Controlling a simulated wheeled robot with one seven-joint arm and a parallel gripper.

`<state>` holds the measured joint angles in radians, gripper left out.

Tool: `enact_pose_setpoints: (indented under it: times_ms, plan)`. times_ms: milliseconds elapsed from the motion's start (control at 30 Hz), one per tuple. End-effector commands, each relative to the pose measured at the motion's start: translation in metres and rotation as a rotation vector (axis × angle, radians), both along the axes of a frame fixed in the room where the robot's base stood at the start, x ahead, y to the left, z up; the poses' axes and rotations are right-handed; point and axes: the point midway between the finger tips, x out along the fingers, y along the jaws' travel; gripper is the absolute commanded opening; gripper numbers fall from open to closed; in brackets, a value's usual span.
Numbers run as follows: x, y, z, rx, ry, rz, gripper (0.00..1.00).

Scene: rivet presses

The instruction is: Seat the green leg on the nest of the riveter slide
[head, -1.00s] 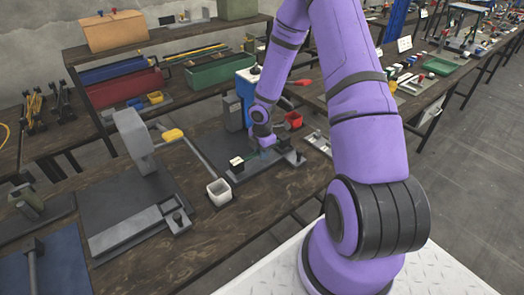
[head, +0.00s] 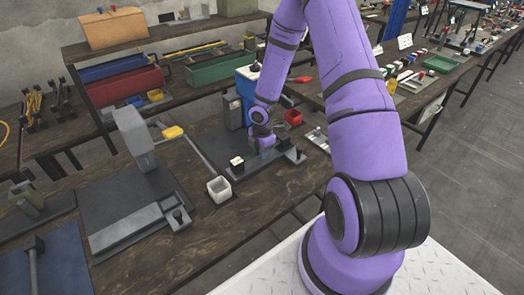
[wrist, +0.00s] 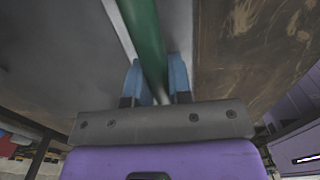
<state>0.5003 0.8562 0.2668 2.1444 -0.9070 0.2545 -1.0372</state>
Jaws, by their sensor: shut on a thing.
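My gripper (head: 265,154) is shut on the green leg, low over the slide of the blue riveter (head: 243,84). In the wrist view the green leg (wrist: 148,45) is a round green bar running up the picture between the two blue fingertips (wrist: 155,82). In the head view only a small bit of green shows at the fingers. The riveter slide (head: 280,163) is a dark grey bar with a white block (head: 237,162) at its left end and a dark knob at its right. The nest is too small and covered to make out, and I cannot tell whether the leg touches it.
A grey press (head: 133,140) with a yellow-tipped lever is farther left. Shelves with coloured bins are at the back. Bare wood lies in front of the slide.

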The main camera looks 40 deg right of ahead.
Motion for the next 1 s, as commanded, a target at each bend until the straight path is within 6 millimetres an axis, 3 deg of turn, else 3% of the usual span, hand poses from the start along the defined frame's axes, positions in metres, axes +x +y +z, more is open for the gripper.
enact_pose_setpoints:
  times_ms: [300,333,433,467,767,1000]
  plan:
    - [0.000,0.000,-0.001,0.000,0.000,0.000,0.00]
    - [0.000,0.000,-0.001,0.000,0.000,0.000,0.24]
    - [0.000,0.000,-0.001,0.000,0.000,0.000,0.47]
    - [0.000,0.000,-0.001,0.000,0.000,0.000,0.49]
    - [0.000,0.000,0.000,0.000,0.000,0.000,0.49]
    - [0.000,-0.001,0.031,0.000,-0.003,-0.002,0.49]
